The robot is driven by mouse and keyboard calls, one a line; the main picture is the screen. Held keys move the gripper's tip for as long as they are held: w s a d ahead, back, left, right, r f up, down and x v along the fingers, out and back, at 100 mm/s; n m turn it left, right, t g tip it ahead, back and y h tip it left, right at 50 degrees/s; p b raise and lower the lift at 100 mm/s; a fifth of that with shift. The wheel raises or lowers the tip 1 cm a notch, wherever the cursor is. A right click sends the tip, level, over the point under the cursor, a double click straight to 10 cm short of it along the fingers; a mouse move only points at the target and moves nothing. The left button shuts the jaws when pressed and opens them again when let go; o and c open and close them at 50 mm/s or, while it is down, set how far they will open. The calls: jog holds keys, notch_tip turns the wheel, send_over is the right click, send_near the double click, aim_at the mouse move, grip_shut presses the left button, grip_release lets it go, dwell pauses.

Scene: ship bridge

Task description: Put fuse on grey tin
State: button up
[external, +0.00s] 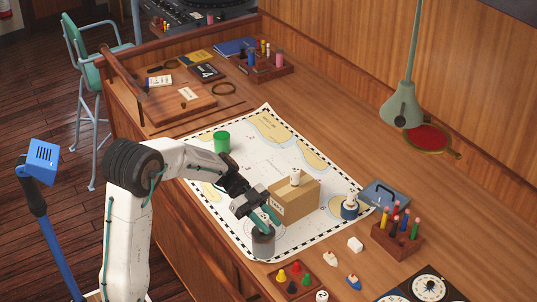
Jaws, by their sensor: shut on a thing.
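The grey tin (263,244) stands on the near part of the chart. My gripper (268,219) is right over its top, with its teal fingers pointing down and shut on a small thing. That thing is mostly hidden by the fingers; I take it to be the fuse, but its shape is not clear. I cannot tell whether it touches the tin. A small white piece (295,177) stands on the cardboard box (295,203), and another white piece (350,197) stands on the blue tin (349,211).
The box is close on the right of my gripper. A green tin (222,142) stands at the chart's far left. A tray of coloured pawns (293,278) lies near the grey tin, and a pencil block (397,240) is to the right. The chart's middle left is clear.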

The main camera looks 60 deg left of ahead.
jog(key=o, duration=1)
jog(key=shift+f, duration=0.1)
